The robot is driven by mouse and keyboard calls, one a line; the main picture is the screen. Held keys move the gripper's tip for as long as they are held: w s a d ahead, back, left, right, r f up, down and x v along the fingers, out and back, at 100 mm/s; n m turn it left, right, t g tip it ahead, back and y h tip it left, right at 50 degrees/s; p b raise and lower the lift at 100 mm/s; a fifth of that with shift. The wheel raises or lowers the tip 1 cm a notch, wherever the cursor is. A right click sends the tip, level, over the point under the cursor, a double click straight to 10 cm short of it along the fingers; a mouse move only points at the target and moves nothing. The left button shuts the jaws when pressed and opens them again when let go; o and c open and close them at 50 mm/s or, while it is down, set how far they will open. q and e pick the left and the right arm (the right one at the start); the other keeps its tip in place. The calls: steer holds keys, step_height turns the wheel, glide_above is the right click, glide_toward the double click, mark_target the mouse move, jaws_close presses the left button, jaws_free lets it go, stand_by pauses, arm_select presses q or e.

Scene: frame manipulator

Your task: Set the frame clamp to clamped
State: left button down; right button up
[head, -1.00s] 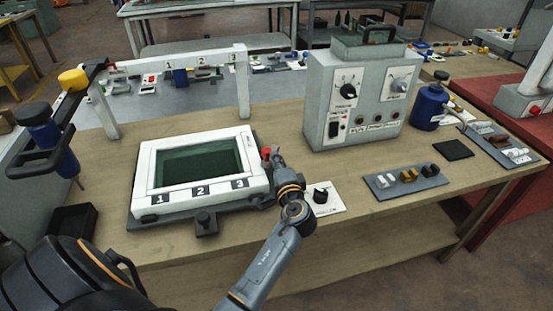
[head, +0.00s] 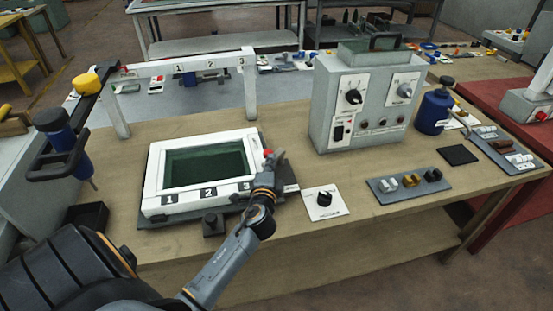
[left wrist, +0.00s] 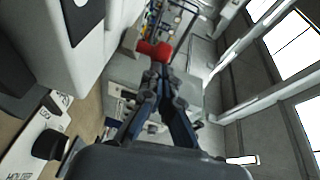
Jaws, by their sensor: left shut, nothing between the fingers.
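The white frame (head: 152,183) with a dark green window and labels 1, 2 and 3 lies on a dark base on the wooden bench. A red tip, seemingly the clamp's handle (head: 267,153), shows at its right side. The red part also shows in the left wrist view (left wrist: 155,49), just beyond my fingertips. My left gripper (head: 275,161) is shut and empty, close to this red part. I cannot tell whether they touch. My left gripper also shows in the left wrist view (left wrist: 160,72). The clamp's lower parts are hidden by the gripper. My right gripper is out of view.
A black knob on a white plate (head: 324,200) is right of my left wrist. A grey control box (head: 362,110) stands behind it. A strip of small switches (head: 408,184) lies further right. A white numbered gantry (head: 184,66) spans behind the frame. A blue-handled tool (head: 62,140) hangs at left.

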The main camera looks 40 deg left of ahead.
arm_select(q)
steer(key=a+m+h, duration=0.1)
steer(key=a+m+t+h+p, duration=0.1)
steer(key=shift+s+r+h, duration=0.15)
steer(key=shift+s+h, duration=0.15)
steer(key=shift+a+m+t+h, duration=0.3)
steer(key=shift+a+m+h, duration=0.3)
steer(key=shift+a+h, duration=0.2)
steer(key=shift+w+a+f, duration=0.1)
steer(key=shift+w+a, duration=0.05)
steer(key=shift+a, duration=0.6)
steer(key=shift+w+a+f, duration=0.1)
steer(key=shift+w+a, duration=0.05)
steer(key=shift+a, duration=0.55)
